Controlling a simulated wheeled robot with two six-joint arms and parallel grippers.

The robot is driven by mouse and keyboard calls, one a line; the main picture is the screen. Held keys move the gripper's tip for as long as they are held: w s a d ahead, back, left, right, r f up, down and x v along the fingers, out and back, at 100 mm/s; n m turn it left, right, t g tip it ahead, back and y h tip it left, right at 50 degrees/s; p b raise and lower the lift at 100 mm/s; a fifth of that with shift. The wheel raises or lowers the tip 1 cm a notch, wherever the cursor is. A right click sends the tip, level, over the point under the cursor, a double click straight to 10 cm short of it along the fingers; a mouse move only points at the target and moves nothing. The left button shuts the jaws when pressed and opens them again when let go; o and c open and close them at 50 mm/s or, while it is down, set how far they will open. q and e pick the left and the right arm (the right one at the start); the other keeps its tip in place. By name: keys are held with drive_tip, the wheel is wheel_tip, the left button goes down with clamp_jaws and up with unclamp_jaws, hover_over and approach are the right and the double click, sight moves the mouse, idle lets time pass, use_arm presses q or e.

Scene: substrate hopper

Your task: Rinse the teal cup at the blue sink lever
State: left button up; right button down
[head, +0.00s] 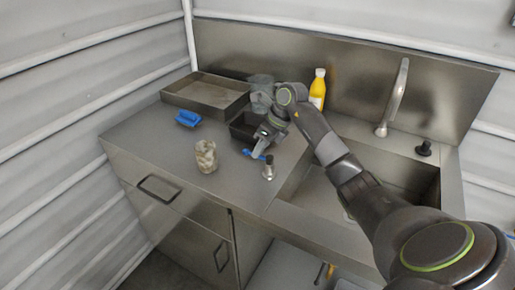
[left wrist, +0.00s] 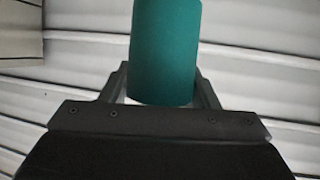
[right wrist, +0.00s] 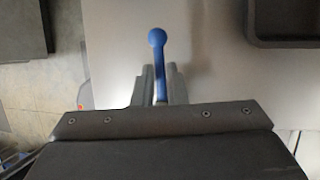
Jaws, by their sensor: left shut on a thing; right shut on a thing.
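The teal cup (left wrist: 166,55) stands between the fingers of my left gripper (left wrist: 162,98) in the left wrist view, and the gripper is shut on it. Neither the cup nor my left gripper shows in the head view. My right gripper (head: 259,150) is low over the counter, left of the sink basin (head: 400,168). In the right wrist view the fingers of my right gripper (right wrist: 160,88) are shut on the blue lever (right wrist: 157,45), whose round end sticks out past the fingertips. In the head view only small blue parts of the lever (head: 247,152) show beside the gripper.
A metal tray (head: 180,100), a blue block-like item (head: 188,118) and a glass jar (head: 206,158) stand on the left counter. A yellow bottle (head: 318,88) stands behind my right arm. The faucet (head: 395,98) rises behind the basin. A small metal post (head: 268,170) stands near the gripper.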

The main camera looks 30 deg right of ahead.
use_arm(q)
drive_tip(key=shift+f+b, duration=0.45)
drive_tip(key=shift+f, duration=0.05)
use_arm(e)
drive_tip(key=shift+d+f, duration=0.1)
drive_tip(key=shift+w+m, duration=0.1)
drive_tip(key=shift+m, duration=0.2)
drive_tip(key=shift+r, duration=0.2)
drive_tip(key=c, duration=1.5)
unclamp_jaws()
drive_tip(key=shift+o, duration=0.2)
